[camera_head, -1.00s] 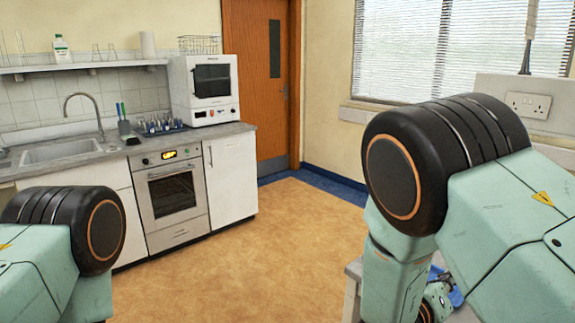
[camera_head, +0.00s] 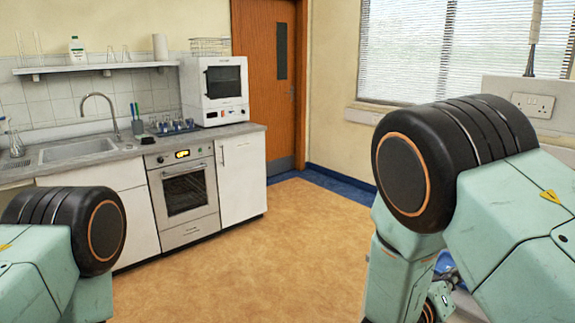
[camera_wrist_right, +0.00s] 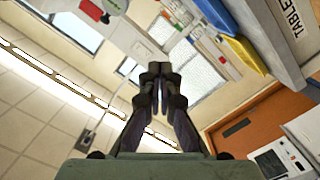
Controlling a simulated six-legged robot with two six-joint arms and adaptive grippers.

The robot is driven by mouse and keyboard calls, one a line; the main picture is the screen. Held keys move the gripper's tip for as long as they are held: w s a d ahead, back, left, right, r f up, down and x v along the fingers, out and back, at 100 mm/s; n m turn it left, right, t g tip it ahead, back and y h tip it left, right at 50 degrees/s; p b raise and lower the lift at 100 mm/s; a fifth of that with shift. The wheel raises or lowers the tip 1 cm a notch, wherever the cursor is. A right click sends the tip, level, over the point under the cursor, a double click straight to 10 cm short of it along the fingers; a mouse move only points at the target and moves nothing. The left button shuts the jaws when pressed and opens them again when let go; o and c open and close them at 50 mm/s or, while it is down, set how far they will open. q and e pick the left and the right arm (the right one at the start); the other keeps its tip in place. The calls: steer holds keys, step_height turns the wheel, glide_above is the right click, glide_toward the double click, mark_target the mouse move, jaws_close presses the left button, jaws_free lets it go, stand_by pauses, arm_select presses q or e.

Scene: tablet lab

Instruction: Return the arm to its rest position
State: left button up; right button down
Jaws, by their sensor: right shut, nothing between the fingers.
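My right arm is folded at the right of the head view, its dark round joint raised high. My right gripper (camera_head: 440,300) shows only in part low behind that arm. In the right wrist view its fingers (camera_wrist_right: 160,72) meet at the tips, shut with nothing between them, pointing at the room. My left arm's dark joint shows at the lower left of the head view. My left gripper is out of the picture.
A counter (camera_head: 125,160) with a sink (camera_head: 75,150) and an oven (camera_head: 187,195) stands at the left. A white appliance (camera_head: 214,90) stands on its right end. A wooden door (camera_head: 268,125) is at the back. The tan floor (camera_head: 290,225) between is clear.

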steer(key=s+a+f+n+g+y+b, duration=0.1)
steer(key=s+a+f+y, duration=0.15)
steer(key=f, duration=0.35)
steer(key=s+a+f+g+y+b, duration=0.1)
steer(key=s+f+y, duration=0.25)
steer(key=f, duration=0.35)
steer(key=s+a+f+n+g+y+b, duration=0.1)
steer(key=s+a+f+y, duration=0.15)
steer(key=f, duration=0.35)
steer(key=s+a+f+g+y+b, duration=0.1)
steer(key=s+f+g, duration=0.1)
steer(key=s+f, duration=0.3)
steer(key=s+a+f+g+y+b, duration=0.1)
steer(key=s+f+g+y+b, duration=0.1)
steer(key=s, duration=1)
steer(key=s+a+f+g+y+b, duration=0.1)
steer(key=s+f+g+y+b, duration=0.1)
steer(key=s+f, duration=0.5)
steer(key=shift+s+a+f+g, duration=0.15)
steer(key=shift+s+f+g, duration=0.15)
steer(key=shift+s+g, duration=0.7)
